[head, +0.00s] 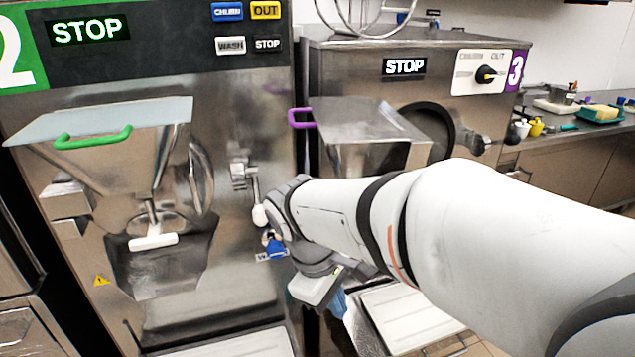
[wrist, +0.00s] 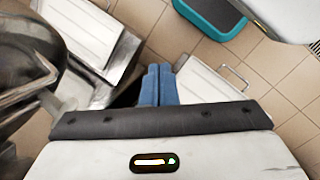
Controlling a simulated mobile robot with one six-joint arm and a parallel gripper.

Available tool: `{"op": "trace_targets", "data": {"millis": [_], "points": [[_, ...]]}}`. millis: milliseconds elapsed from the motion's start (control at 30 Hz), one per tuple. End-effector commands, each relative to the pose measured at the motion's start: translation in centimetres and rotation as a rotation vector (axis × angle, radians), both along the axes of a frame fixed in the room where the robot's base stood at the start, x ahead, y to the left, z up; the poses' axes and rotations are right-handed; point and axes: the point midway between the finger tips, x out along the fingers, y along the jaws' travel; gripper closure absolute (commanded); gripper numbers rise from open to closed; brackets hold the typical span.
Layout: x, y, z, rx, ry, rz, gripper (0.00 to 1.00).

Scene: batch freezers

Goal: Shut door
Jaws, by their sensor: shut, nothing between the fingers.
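Freezer 2 (head: 250,90) has a metal hopper door (head: 120,145) with a green-handled lid (head: 93,138). Its latch lever (head: 258,205) with a white knob hangs at the door's right. Freezer 3 (head: 345,62) has a hopper door (head: 365,150) with a purple-handled lid (head: 302,117). A dark round ring (head: 440,125) shows right of and behind this hopper. My arm hides this door's lower part, so I cannot tell how wide any gap is. My gripper (head: 340,303), with blue fingers, points down in front of freezer 3. In the wrist view its fingers (wrist: 157,82) are together and empty.
A light tray (head: 410,310) is low in front of freezer 3. A worktop (head: 570,130) with cups and a green tray stands at the right. The wrist view shows metal parts at left, a teal bin (wrist: 210,15) and tiled floor (wrist: 280,65).

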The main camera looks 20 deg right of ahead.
Motion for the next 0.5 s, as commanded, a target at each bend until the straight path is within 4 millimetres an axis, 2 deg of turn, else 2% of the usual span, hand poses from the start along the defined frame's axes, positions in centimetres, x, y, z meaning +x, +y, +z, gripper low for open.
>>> {"op": "trace_targets", "data": {"millis": [33, 200, 333, 500], "points": [[0.9, 0.2, 4.2, -0.066, 0.071, 0.127, 1.0], [3.3, 0.4, 10.8, -0.267, 0.281, 0.454, 1.0], [4.6, 0.8, 13.7, -0.36, 0.384, 0.584, 1.0], [5.2, 0.8, 14.7, -0.407, 0.438, 0.644, 1.0]]}}
